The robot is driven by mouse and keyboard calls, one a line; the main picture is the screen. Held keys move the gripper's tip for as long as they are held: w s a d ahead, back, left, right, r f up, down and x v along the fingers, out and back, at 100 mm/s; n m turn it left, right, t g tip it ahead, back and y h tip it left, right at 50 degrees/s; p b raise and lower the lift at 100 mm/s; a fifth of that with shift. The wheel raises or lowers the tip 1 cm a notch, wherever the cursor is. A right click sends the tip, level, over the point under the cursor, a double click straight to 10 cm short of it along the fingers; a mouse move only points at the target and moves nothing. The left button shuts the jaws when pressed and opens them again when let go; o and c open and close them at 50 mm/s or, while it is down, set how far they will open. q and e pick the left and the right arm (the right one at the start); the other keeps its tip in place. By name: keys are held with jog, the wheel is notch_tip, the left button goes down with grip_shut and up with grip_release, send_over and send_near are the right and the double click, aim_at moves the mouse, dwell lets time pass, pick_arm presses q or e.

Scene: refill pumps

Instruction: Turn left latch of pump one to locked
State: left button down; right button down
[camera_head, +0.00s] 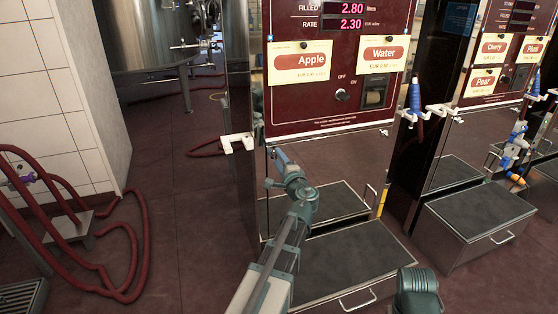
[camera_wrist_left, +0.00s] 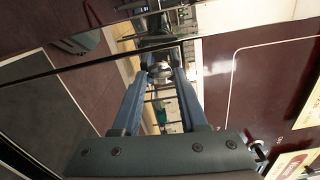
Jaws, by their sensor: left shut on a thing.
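Pump one (camera_head: 330,160) is the dark red cabinet with a shiny metal lower panel. My left gripper (camera_head: 277,154) is at the left edge of that lower panel, just under the red front. In the left wrist view its two blue-grey fingers (camera_wrist_left: 161,75) are shut on a small silver rounded piece (camera_wrist_left: 159,70), which appears to be the left latch. In the head view the gripper covers the latch, and its turn angle cannot be told. My right gripper is out of view; only a part of my right arm shows at the bottom right.
A white bracket (camera_head: 237,142) sticks out left of pump one. A blue nozzle (camera_head: 415,97) hangs at its right. A metal step box (camera_head: 350,255) with a dark top stands in front. A second pump and step (camera_head: 478,215) are right. Red hose (camera_head: 137,235) lies on the left floor.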

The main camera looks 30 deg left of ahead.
pick_arm(q)
jog(key=shift+n, duration=0.6)
jog(key=shift+c, duration=2.2)
grip_release()
jog(key=v, duration=1.4)
jog(key=shift+f, duration=0.15)
